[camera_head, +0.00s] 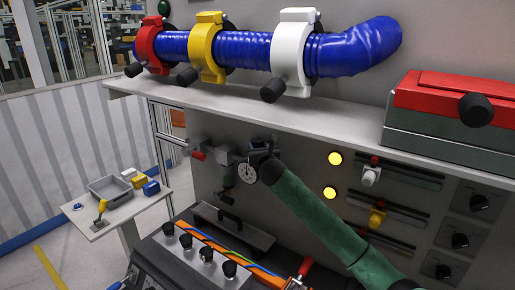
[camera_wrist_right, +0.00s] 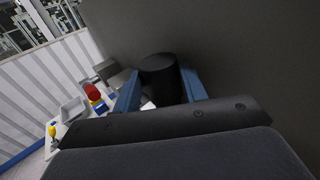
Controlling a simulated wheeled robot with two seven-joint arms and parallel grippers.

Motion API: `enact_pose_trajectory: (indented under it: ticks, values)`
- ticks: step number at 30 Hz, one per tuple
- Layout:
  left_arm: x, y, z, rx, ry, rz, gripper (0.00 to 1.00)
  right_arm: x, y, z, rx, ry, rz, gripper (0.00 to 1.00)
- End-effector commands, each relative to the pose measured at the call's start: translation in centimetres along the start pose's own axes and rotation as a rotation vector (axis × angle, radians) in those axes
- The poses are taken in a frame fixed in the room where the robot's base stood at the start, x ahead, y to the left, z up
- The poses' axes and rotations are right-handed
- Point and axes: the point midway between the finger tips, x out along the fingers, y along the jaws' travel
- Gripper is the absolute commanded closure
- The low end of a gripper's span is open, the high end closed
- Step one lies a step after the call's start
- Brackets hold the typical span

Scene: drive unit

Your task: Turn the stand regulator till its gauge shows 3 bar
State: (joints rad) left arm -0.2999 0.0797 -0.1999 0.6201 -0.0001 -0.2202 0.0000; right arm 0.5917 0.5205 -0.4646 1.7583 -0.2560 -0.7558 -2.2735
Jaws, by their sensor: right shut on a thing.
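The stand regulator's gauge (camera_head: 245,173) has a round white dial, mounted low on the grey panel under the shelf. Its needle is too small to read in the head view. My right gripper (camera_head: 259,150) is at the regulator just above and to the right of the dial, at the end of my green arm. In the right wrist view my blue fingers (camera_wrist_right: 158,92) are shut on a black round knob (camera_wrist_right: 160,68), one on each side. The arm and gripper hide part of the regulator in the head view. My left gripper is not in view.
A shelf (camera_head: 330,128) above carries a blue hose (camera_head: 245,48) with clamps and a red-lidded box (camera_head: 455,95). A red-handled valve (camera_head: 197,154) is left of the regulator. A console with black knobs (camera_head: 207,253) stands below. A side table (camera_head: 100,225) is at left.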

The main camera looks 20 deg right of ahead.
Motion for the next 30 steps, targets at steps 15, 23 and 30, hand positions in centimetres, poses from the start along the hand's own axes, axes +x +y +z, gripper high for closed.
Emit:
enact_pose_trajectory:
  ticks: [15, 23, 30]
  values:
    - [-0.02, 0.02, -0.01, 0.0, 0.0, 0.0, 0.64, 0.04, -0.27, 0.21, 0.0, -0.003, 0.071, 0.81]
    - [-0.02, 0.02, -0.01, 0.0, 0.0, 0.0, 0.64, 0.05, -0.28, 0.25, 0.0, -0.003, 0.072, 0.81]
    - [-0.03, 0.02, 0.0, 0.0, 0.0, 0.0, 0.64, 0.05, -0.28, 0.23, 0.0, -0.003, 0.072, 0.36]
